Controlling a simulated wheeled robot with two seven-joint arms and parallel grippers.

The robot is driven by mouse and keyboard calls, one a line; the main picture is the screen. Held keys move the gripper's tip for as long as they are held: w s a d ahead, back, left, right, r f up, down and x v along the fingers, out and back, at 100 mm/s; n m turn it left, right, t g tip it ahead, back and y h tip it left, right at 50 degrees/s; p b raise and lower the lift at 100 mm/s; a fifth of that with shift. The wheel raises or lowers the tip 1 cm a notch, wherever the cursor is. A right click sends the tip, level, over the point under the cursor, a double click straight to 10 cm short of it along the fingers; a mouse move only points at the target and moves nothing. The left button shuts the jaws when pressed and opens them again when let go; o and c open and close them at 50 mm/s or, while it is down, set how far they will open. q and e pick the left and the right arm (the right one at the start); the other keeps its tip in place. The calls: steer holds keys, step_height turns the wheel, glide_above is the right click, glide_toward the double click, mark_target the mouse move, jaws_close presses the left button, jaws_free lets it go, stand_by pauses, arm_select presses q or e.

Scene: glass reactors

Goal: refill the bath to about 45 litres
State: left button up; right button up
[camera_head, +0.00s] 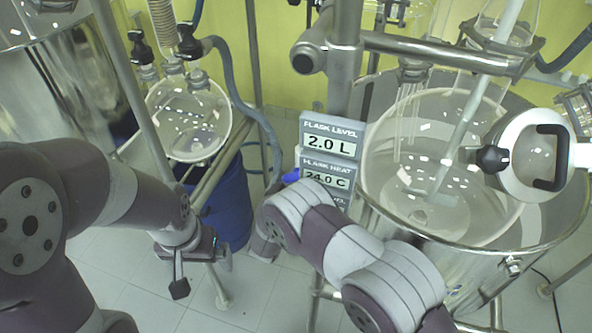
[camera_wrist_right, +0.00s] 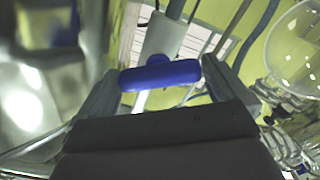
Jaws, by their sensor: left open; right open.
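The bath is the steel vessel (camera_head: 545,228) around a large round glass flask (camera_head: 440,185) at the right of the head view. Display panels beside it read flask level 2.0 L (camera_head: 331,141) and flask heat 24.0 C (camera_head: 327,178). A third panel below is mostly covered by my right arm, so no bath level reads. A blue handle (camera_wrist_right: 160,75) on a pale valve body (camera_wrist_right: 163,36) lies between the fingers of my right gripper (camera_wrist_right: 160,88), which is open. A bit of blue (camera_head: 291,175) also shows beside the panels. My left gripper (camera_head: 197,264) is open and empty.
A smaller flask (camera_head: 188,118) with hoses hangs on a frame at the left, above a blue drum (camera_head: 226,208). A large steel vessel (camera_head: 50,90) stands far left. Steel posts and pipes (camera_head: 343,60) crowd the middle. Tiled floor (camera_head: 130,295) lies below.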

steer(key=shift+w+d, duration=0.15)
steer(key=shift+w, duration=0.2)
steer(key=c, duration=0.7)
steer(key=shift+f+m+b, duration=0.2)
steer(key=shift+m+b, duration=1.4)
steer(key=shift+b, duration=0.05)
steer(key=shift+d+r+m+b, duration=0.1)
steer(key=shift+r+m+b, duration=0.05)
steer(key=shift+m+b, duration=1.1)
steer(key=shift+m, duration=0.25)
